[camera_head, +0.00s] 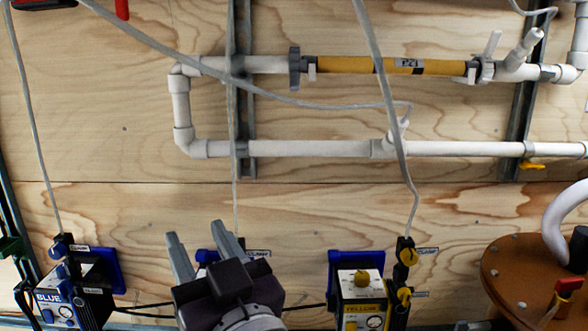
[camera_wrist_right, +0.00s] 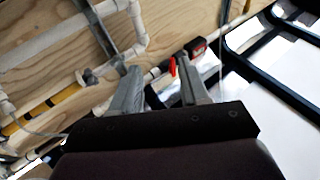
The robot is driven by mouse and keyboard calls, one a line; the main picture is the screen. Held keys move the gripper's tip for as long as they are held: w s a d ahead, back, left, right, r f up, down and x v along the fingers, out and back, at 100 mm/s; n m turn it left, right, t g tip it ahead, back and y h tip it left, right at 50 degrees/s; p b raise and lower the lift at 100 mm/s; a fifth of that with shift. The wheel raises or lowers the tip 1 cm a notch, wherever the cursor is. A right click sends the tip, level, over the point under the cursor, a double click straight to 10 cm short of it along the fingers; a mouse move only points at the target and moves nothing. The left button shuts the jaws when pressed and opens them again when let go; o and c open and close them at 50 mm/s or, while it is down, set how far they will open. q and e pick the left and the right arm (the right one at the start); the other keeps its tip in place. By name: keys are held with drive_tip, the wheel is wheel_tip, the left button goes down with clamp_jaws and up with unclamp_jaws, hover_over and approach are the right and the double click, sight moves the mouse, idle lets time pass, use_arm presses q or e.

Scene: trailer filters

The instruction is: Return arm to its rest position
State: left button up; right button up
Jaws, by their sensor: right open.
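My right gripper (camera_head: 204,249) is in the lower left-middle of the head view, in front of the lower part of the plywood wall. Its two grey fingers are spread apart and point up, with nothing between them. In the right wrist view the same gripper (camera_wrist_right: 160,85) shows its fingers apart and empty, with wall and pipes beyond. My left gripper is not in either view.
White pipes (camera_head: 310,149) with a yellow filter section (camera_head: 345,66) run along the wall. A blue-labelled pump (camera_head: 68,292), a yellow-labelled pump (camera_head: 361,295) and a brown round lid (camera_head: 530,268) stand low. My right gripper partly hides another blue-backed unit. Hoses hang across the wall.

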wheel_tip(320, 180, down, 21)
drive_tip(key=d+n+g+h, duration=0.1)
drive_tip(key=d+g+h, duration=0.15)
drive_tip(key=g, duration=0.65)
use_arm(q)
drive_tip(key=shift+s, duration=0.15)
use_arm(e)
drive_tip(key=s+d+f+m+g+h, duration=0.2)
drive_tip(key=d+f+m+g+h, duration=0.1)
drive_tip(key=d+f, duration=0.6)
drive_tip(key=s+d+f+m+g+h, duration=0.2)
drive_tip(key=d+f+m+g+h, duration=0.2)
drive_tip(key=d+f, duration=0.5)
drive_tip(key=d+h, duration=0.1)
drive_tip(key=d, duration=0.7)
drive_tip(key=shift+h, duration=0.35)
drive_tip(key=shift+s, duration=0.1)
